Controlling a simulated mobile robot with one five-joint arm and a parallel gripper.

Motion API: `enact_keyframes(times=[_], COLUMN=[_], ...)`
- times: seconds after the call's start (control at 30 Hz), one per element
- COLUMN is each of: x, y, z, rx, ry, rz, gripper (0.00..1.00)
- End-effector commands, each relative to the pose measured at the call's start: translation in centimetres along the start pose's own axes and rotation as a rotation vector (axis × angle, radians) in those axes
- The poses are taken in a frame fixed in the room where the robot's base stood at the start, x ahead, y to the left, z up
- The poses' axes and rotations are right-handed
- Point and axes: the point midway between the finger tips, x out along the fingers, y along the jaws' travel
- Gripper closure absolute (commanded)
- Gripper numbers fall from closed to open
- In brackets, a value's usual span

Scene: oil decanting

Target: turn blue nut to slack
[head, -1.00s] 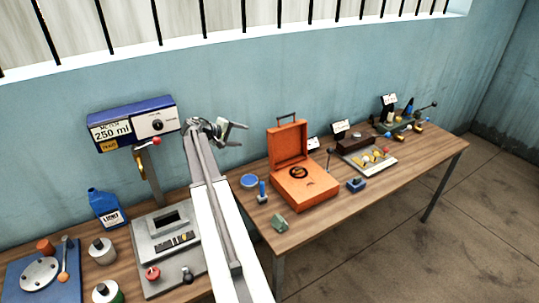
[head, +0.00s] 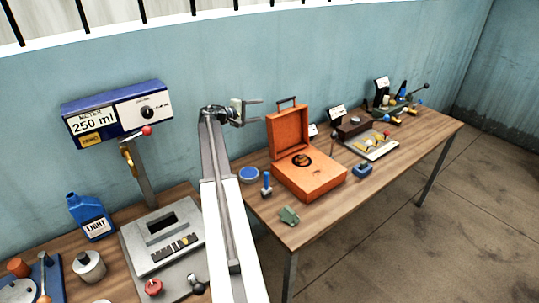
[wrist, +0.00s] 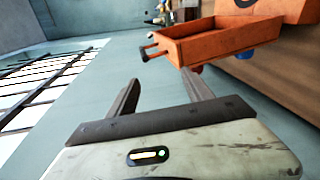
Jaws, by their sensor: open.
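I cannot clearly pick out a blue nut. A small blue cone-shaped part (head: 402,89) stands on the fixture at the far right end of the bench, too small to tell whether it is the nut. My gripper (head: 258,112) is raised in front of the blue wall, left of the orange case, well away from that fixture. In the wrist view my gripper (wrist: 160,80) has its two fingers apart with nothing between them.
The open orange case (head: 308,178) stands mid-bench; its lid shows ahead in the wrist view. A blue block (head: 363,171), a green piece (head: 289,215) and a blue-handled tool (head: 266,185) lie near it. A metering machine (head: 117,110) and blue bottle (head: 90,216) stand left. Floor at right is clear.

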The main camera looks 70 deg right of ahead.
Motion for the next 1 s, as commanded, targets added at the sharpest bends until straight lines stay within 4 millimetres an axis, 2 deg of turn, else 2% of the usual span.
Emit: enact_keyframes(times=[0.03,0.17,0.3,0.4,0.5,0.67,0.87,1.0], x=[0.7,1.9,3.6,4.7,5.4,6.0,6.1,6.9], y=[-2.6,-6.5,-12.1,-15.6,-18.0,-19.8,-19.6,-19.7], z=[-0.3,-0.6,-1.0,-1.3,-1.5,-1.6,-1.5,-1.6], rx=[0.0,0.002,0.003,0.004,0.005,0.005,0.005,0.005], ry=[-0.002,-0.006,-0.012,-0.016,-0.019,-0.021,-0.022,-0.022], rz=[0.0,-0.001,-0.002,-0.003,-0.003,-0.004,-0.004,-0.004], gripper=[0.41,0.41,0.41,0.41,0.41,0.41,0.41,0.41])
